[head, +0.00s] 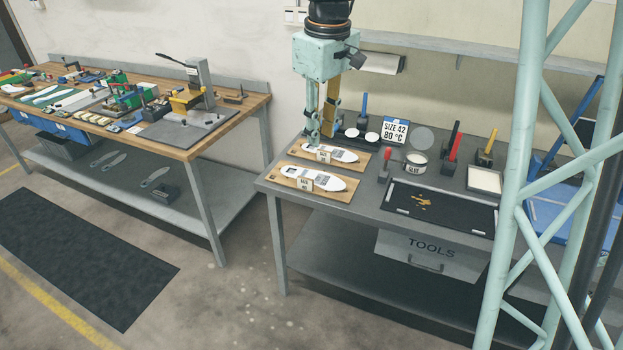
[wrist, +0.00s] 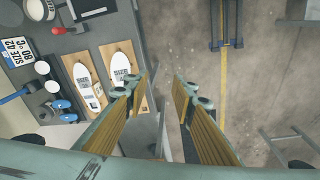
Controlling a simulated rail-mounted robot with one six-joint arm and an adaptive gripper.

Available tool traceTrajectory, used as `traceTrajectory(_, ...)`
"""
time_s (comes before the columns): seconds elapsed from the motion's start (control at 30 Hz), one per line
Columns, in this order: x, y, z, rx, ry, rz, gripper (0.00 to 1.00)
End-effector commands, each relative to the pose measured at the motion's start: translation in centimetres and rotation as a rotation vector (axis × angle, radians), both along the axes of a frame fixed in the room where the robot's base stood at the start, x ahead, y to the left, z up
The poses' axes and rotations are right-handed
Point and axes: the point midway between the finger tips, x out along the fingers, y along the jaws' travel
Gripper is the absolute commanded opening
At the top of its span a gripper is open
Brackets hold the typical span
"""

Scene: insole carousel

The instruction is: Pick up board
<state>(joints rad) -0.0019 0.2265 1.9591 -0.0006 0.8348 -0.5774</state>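Two wooden boards, each with a white insole shape and a small label block, lie side by side on the grey table. The far board (head: 295,151) is at the left of the wrist view (wrist: 68,64). The near board (head: 336,198) also shows in the wrist view (wrist: 102,54), its lower part beside or behind a finger. My gripper (head: 320,137) points down with its fingers spread. In the head view its tips overlap the far board's back left side. In the wrist view the open gripper (wrist: 166,88) is empty, with floor between the fingers. Its height above the table is unclear.
A size sign (head: 395,132), a glue pot (head: 415,163) and upright coloured-handled tools stand behind and right of the boards. A black tray (head: 465,217) lies to the right. A second, crowded workbench (head: 190,155) stands left, across a floor gap.

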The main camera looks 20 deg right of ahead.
Motion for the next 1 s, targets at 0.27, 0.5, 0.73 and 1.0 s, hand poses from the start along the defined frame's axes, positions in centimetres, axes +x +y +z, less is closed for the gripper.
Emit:
traceTrajectory(0.27, 4.7, 0.0, -2.6, -0.008, 0.029, 0.072, 0.24)
traceTrajectory(0.5, 8.4, 0.0, -5.4, -0.012, 0.054, 0.134, 0.24)
traceTrajectory(0.73, 11.7, 0.1, -8.4, -0.016, 0.077, 0.196, 0.24)
traceTrajectory(1.0, 15.0, 0.1, -12.3, -0.018, 0.103, 0.264, 0.24)
